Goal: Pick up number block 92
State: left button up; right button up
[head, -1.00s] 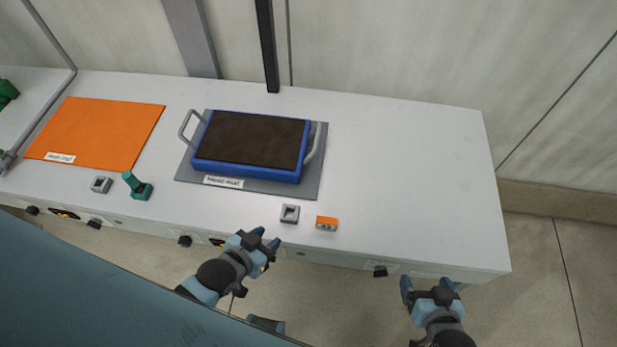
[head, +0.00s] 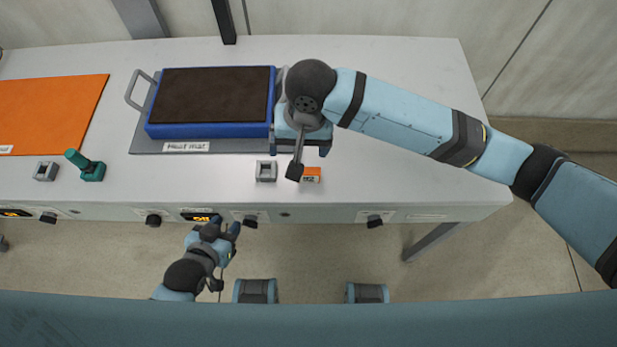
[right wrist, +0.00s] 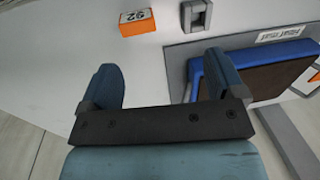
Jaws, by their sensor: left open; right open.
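Number block 92 (head: 311,175) is a small orange block with a white label, lying near the front edge of the white bench. My right arm's wrist partly covers it in the head view. In the right wrist view, the block (right wrist: 137,22) lies beyond the fingertips, left of the middle, with 92 readable. My right gripper (right wrist: 163,80) is open and empty above the bench, apart from the block; its fingers are partly hidden in the head view. My left gripper (head: 226,227) is open and empty, low in front of the bench.
A blue tray (head: 210,130) with a dark top stands on the grey heat mat (head: 240,147) behind. The bench's right side is clear.

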aim_at(309, 171)
jog(key=shift+m+h, duration=0.3)
jog(key=shift+h, duration=0.5)
jog(key=f, duration=0.4)
jog(key=d+f+b, duration=0.1)
jog(key=f, duration=0.4)
jog(key=d+f, duration=0.1)
jog(key=f, duration=0.3)
jog(key=shift+w+f, duration=0.2)
jog(key=shift+w, duration=0.1)
jog(key=c, duration=1)
jog(key=shift+r, duration=0.1)
